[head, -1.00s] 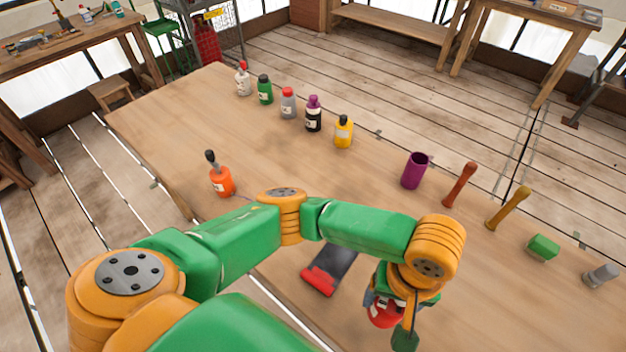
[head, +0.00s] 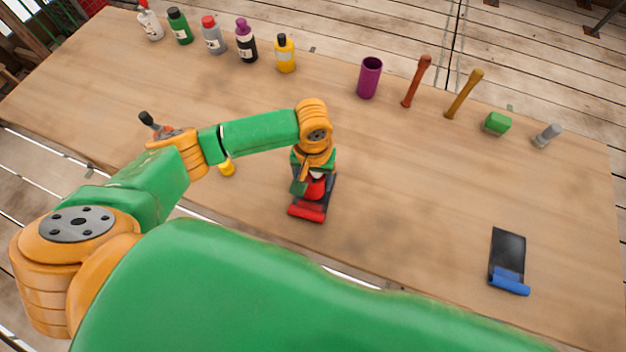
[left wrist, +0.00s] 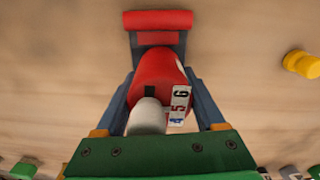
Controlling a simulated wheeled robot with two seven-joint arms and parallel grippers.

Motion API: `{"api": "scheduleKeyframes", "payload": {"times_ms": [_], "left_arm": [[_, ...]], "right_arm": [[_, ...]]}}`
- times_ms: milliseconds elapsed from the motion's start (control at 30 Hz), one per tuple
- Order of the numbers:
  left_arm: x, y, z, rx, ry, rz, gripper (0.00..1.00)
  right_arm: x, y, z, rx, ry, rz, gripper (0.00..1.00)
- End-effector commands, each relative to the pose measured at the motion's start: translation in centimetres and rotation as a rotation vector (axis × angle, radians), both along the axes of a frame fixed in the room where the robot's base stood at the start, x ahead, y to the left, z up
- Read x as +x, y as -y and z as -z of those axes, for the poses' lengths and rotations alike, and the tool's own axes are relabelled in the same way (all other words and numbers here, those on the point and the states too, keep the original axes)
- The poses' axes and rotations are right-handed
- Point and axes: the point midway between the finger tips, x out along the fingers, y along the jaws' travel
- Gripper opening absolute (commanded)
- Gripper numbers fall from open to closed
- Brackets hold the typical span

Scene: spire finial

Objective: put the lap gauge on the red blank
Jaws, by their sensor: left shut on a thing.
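My left gripper (left wrist: 160,105) is shut on a red rounded thing with a white end and a numbered strip, which I take to be the lap gauge (left wrist: 160,75). In the head view the gauge (head: 315,188) shows red below my left gripper (head: 314,178). The red blank (head: 307,212), a dark slab with a red bar at its near end, lies under them. In the left wrist view the blank's red bar (left wrist: 157,20) is beyond the gauge. The gauge covers much of the slab; I cannot tell whether they touch. My right gripper is not in view.
A blue-ended blank (head: 508,262) lies at the right. Along the far side are several bottles, a purple cup (head: 369,78), two handled tools, a green block (head: 497,123) and a grey piece (head: 547,135). A small yellow thing (head: 227,167) is left of the gripper. The table's middle right is clear.

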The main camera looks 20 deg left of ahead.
Motion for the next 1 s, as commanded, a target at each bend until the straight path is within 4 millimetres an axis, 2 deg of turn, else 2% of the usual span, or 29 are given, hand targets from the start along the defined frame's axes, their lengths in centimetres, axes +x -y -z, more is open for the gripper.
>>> {"api": "scheduleKeyframes", "payload": {"times_ms": [33,100,400,433,533,800,867,1000], "left_arm": [[-0.1,0.0,1.0,0.002,-0.001,0.001,0.08],[0.0,0.0,1.5,0.001,0.001,0.002,0.08],[-0.1,0.1,1.7,0.000,0.001,0.001,0.08],[-0.1,0.1,1.8,0.000,0.001,0.001,0.74],[0.0,0.1,1.7,0.000,0.001,0.001,1.00],[0.0,0.1,1.2,-0.001,0.003,0.002,1.00],[0.0,0.1,0.2,-0.002,0.003,0.001,1.00],[0.1,0.1,-3.8,-0.002,0.006,0.002,1.00]], "right_arm": [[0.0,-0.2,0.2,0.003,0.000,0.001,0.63],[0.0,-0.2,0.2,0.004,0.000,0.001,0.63],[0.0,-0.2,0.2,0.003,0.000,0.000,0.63],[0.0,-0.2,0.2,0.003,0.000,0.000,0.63],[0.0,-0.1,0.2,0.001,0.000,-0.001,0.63],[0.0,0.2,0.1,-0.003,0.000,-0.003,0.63],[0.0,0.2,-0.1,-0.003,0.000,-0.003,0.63],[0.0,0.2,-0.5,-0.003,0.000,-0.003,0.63]]}}
